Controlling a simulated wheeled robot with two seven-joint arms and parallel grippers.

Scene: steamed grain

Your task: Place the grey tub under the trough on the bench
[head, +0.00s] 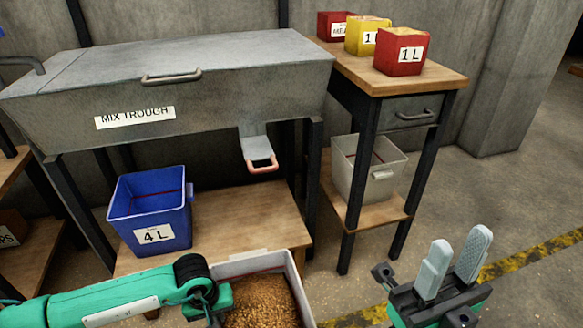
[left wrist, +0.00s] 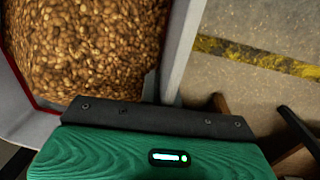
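A grey tub (head: 252,263) full of brown grain is at the bottom of the head view, in front of the bench (head: 268,215). Its wall (left wrist: 187,40) and grain fill the upper left of the left wrist view. My left gripper (head: 212,299) is at the tub's left side; the wall runs in between its fingers, which are mostly hidden, and it looks shut on it. The tub's underside is hidden. The mix trough (head: 220,95) stands above the bench, with a spout (head: 258,150) hanging down. My right gripper (head: 459,243) is open and empty at the lower right.
A blue 4 L tub (head: 140,205) stands on the bench's left part; the bench right of it is bare. Another pale grey tub (head: 360,180) sits on the side table's lower shelf. Red (head: 402,45) and yellow (head: 362,35) boxes stand on the table top (head: 365,72).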

